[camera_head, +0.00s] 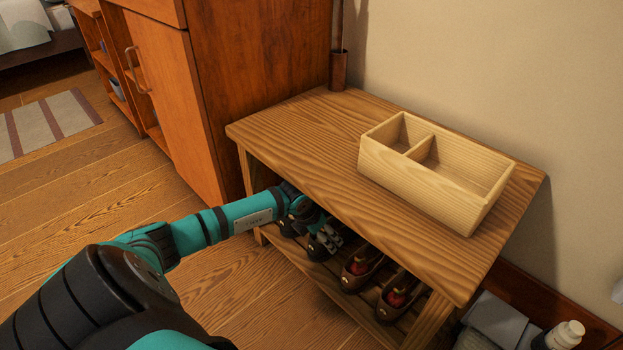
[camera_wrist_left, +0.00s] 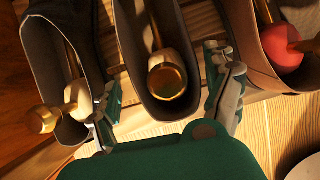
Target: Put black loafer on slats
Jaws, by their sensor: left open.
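A pair of black loafers stands side by side on the slatted lower shelf (camera_head: 312,275) of the wooden bench. One black loafer (camera_head: 318,250) shows beside my left gripper (camera_head: 325,232), partly hidden by it. In the left wrist view this loafer (camera_wrist_left: 131,62) sits between the open fingers of my left gripper (camera_wrist_left: 166,96), with a shoe tree and brass knob inside it. The other black loafer (camera_wrist_left: 48,60) is just left of the left finger. My right gripper is not in view.
Brown shoes with red inserts (camera_head: 361,270) stand to the right on the same shelf. The bench top (camera_head: 300,130) is close above my arm and carries a divided wooden box (camera_head: 415,180). A wooden cabinet (camera_head: 240,80) stands to the left. The floor in front is clear.

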